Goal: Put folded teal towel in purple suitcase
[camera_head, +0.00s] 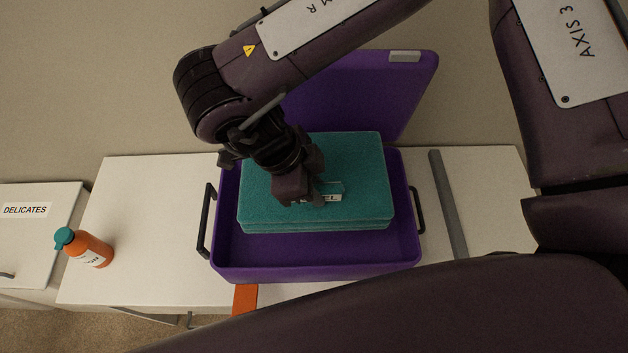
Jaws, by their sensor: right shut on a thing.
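The folded teal towel (350,165) is a thick layered rectangle with a partly hidden white label. It is within the walls of the purple suitcase (320,272), towards the back; I cannot tell whether it touches the floor of the suitcase. The suitcase lies open on a white surface, with its lid (400,95) raised at the back and black handles at both sides. My right gripper (312,200) is shut on the towel near its label, and my wrist covers the towel's upper left part. My left gripper is not in view.
A box labelled DELICATES (35,225) is at the far left. A grey bar (448,205) lies right of the suitcase. An orange piece (245,298) is at the front edge.

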